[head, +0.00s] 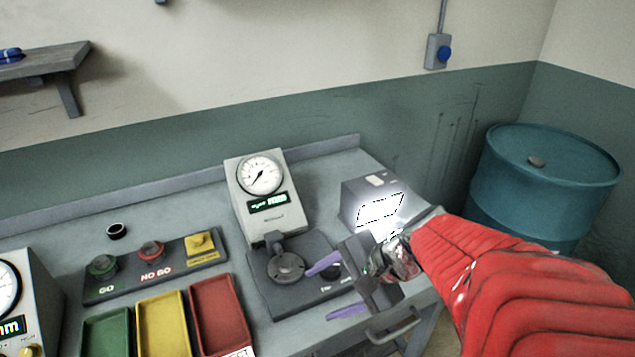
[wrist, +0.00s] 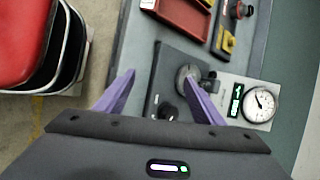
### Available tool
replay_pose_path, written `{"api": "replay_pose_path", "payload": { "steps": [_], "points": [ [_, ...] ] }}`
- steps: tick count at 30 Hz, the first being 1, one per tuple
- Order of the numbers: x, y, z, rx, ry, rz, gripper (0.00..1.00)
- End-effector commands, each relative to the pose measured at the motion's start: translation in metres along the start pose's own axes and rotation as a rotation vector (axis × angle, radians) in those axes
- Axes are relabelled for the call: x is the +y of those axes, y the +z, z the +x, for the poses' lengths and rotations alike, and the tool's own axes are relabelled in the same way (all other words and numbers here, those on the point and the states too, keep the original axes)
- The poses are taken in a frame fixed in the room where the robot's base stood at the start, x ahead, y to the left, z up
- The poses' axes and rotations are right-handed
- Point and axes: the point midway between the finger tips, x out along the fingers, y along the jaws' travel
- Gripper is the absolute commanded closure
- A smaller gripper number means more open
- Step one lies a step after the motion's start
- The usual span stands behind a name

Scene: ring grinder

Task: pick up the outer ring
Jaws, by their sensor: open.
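A small dark ring (head: 116,231) lies on the bench behind the button panel, at the left of the head view; I cannot tell for sure whether it is the outer ring. A dark round piece (wrist: 167,111) sits on the black gauge base (head: 262,298), between the fingers in the wrist view; I cannot tell whether it is a ring or a knob. My gripper (head: 318,296), with purple fingers, is open and empty over the right part of this base. In the wrist view my gripper (wrist: 158,76) shows its fingers spread apart.
A dial gauge (head: 262,195) with a round grey seat (head: 285,266) stands behind the base. Green, yellow and red trays (head: 220,313) lie left of it. A grey box (head: 372,203) stands at the right, near my arm. A blue drum (head: 545,190) stands beyond the bench.

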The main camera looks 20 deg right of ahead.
Motion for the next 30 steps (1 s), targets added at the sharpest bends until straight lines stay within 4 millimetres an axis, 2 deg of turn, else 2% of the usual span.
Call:
{"api": "replay_pose_path", "payload": {
  "steps": [8, 14, 21, 24, 27, 30],
  "points": [
    [-0.009, -0.065, -0.008, -0.045, -0.225, 0.506, 0.38],
    [-0.006, -0.123, -0.026, -0.069, -0.421, 0.852, 0.38],
    [0.019, -0.2, -0.06, -0.092, -0.688, 1.242, 0.38],
    [0.034, -0.226, -0.074, -0.098, -0.786, 1.363, 0.38],
    [0.044, -0.242, -0.083, -0.102, -0.852, 1.439, 0.38],
    [0.05, -0.249, -0.088, -0.105, -0.883, 1.474, 0.38]
  ]
}}
